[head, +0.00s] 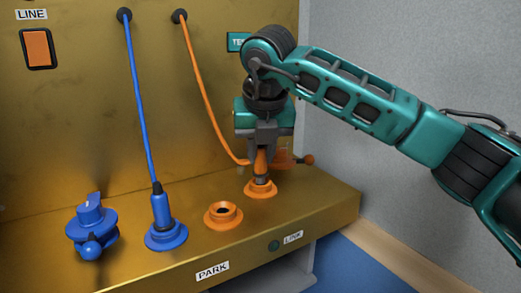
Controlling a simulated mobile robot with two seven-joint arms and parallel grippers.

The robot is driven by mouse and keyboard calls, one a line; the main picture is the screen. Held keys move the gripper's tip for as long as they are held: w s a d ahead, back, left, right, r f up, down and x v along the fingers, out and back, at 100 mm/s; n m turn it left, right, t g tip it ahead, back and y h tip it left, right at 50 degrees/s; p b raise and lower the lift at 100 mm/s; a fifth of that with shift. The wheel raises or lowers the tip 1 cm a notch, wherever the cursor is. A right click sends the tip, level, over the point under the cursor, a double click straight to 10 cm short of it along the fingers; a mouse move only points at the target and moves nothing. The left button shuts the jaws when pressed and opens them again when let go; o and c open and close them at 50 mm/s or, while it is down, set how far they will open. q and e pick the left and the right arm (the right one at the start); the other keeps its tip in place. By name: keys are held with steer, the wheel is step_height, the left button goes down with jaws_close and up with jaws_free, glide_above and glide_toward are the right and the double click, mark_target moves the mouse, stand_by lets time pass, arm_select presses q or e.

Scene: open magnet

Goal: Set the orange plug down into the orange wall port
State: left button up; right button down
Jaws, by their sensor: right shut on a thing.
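The orange plug (261,161) is upright in my right gripper (263,150), which is shut on it. Its grey lower end is at the mouth of the rear orange port (261,190) on the brass ledge. I cannot tell how far the end is inside. A second orange port (223,215), nearer the front, stands open and empty. The orange cord (202,88) runs from the back panel down to the plug's area. My left gripper is not in view.
A blue plug (161,208) stands in a blue port (166,237) to the left, its cord rising to the panel. A blue knob (91,229) is further left. An orange handle (305,160) is close behind the gripper. A grey wall (410,60) is at right.

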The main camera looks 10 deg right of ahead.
steer(key=shift+f+b, duration=0.65)
stand_by(0.8)
steer(key=c, duration=0.9)
jaws_free()
